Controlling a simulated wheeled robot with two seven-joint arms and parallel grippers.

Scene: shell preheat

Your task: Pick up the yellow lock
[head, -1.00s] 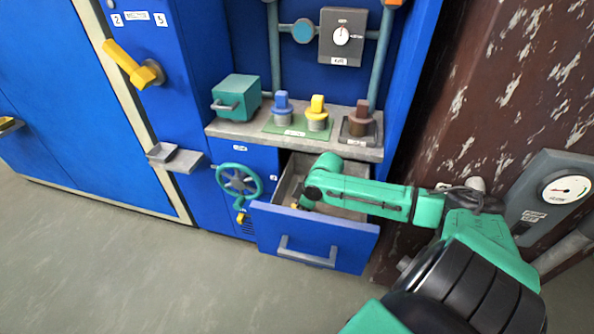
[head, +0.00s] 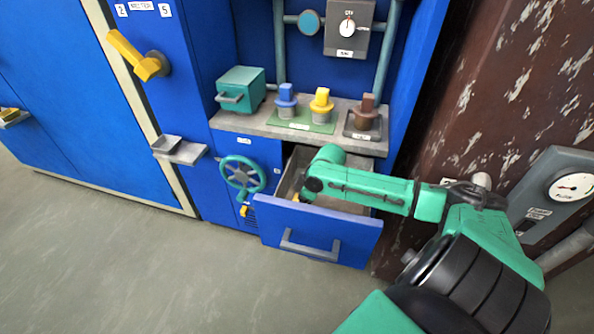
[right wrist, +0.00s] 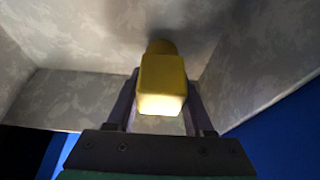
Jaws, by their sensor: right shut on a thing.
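A yellow block-shaped piece (right wrist: 162,85), which looks like the yellow lock, is between the two fingers of my right gripper (right wrist: 163,98) in the right wrist view. The gripper is shut on it. Grey walls of the open drawer surround it. In the head view my right arm reaches into the drawer (head: 318,228), and a small bit of yellow shows at the drawer's left inside. The right gripper itself is mostly hidden there by my arm and the drawer front. My left gripper is not in view.
A yellow-topped plug (head: 321,101) stands on the shelf between a blue one (head: 286,98) and a brown one (head: 366,112). A teal handwheel (head: 242,176) is left of the drawer, with a small yellow piece (head: 244,211) below it. A rusty wall (head: 470,110) stands at right.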

